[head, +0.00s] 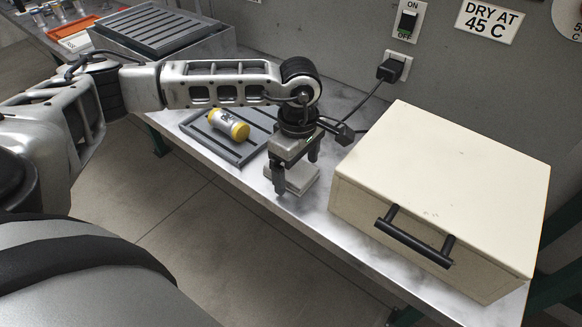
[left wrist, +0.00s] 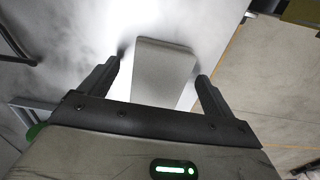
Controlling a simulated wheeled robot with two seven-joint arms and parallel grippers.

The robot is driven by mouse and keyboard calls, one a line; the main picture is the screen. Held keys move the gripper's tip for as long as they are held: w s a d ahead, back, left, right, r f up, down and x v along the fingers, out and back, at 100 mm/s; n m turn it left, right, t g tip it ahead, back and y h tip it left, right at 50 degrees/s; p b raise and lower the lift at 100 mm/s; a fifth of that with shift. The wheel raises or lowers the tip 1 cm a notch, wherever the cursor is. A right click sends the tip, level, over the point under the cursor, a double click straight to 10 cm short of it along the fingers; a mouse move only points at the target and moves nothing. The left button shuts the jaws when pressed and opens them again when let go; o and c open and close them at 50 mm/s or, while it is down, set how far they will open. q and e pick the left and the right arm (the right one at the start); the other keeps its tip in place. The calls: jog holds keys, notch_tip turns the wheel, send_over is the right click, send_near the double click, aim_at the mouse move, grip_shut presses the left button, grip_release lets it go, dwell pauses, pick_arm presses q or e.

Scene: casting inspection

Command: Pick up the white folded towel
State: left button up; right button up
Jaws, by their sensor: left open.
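The white folded towel (head: 300,180) lies flat on the metal bench, between the grey tray and the cream box. My left gripper (head: 294,176) is over the towel, pointing down, and partly hides it. In the left wrist view the towel (left wrist: 162,72) shows as a pale rectangle between the two spread fingers of my left gripper (left wrist: 160,85). The fingers are open, one on each side of the towel, with gaps visible. How high the fingertips are above the bench is hard to tell. My right gripper is not in view.
A cream box (head: 450,185) with a black handle (head: 415,238) stands close on the right. A grey slatted tray (head: 205,137) holds a yellow-capped cylinder (head: 229,125) on the left. A black plug and cable (head: 388,70) hang from the wall. The bench's front edge is near.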

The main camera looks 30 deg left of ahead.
aim_at(297, 170)
pick_arm(q)
jog(key=c, duration=1.1)
jog(key=shift+r, duration=0.35)
notch_tip(297, 170, up, 9)
jog(key=shift+r+b, duration=0.2)
jog(key=shift+b, duration=0.35)
